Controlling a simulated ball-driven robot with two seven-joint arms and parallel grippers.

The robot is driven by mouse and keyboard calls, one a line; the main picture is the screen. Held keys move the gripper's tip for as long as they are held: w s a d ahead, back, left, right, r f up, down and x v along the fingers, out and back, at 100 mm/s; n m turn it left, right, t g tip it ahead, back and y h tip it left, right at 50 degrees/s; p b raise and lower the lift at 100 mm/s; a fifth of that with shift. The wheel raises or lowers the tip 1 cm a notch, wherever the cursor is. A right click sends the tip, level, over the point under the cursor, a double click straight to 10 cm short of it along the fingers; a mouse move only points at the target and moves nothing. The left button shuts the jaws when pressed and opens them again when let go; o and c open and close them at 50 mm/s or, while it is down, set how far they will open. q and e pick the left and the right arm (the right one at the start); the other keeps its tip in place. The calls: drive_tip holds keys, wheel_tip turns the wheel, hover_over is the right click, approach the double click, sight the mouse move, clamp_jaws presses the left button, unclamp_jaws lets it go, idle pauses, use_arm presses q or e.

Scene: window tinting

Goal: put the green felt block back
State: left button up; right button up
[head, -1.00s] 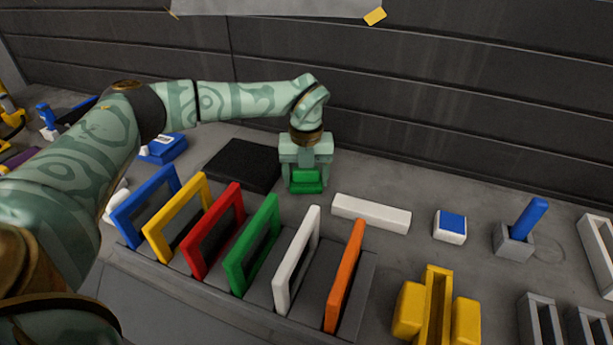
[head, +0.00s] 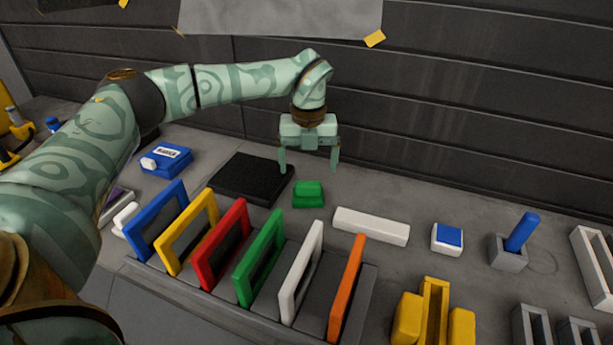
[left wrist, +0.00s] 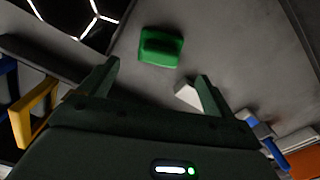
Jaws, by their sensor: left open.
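The green felt block (head: 308,195) rests on the grey bench, between the black pad and the white bar. It also shows in the left wrist view (left wrist: 161,46), past the fingertips. My left gripper (head: 308,168) is open and empty, raised above the block with its fingers pointing down. The fingers are apart from the block. In the left wrist view both fingers (left wrist: 158,72) are spread, with nothing between them. My right gripper is not in view.
A rack holds several coloured frames, with the green frame (head: 259,252) in front of the block. The black pad (head: 240,180) lies left, the white bar (head: 371,226) right. A blue-and-white block (head: 447,238) and yellow holder (head: 434,315) are farther right. The dark wall is behind.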

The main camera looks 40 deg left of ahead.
sight(308, 183)
use_arm(q)
drive_tip(key=shift+r+p, duration=0.35)
drive_tip(key=shift+r, duration=1.5)
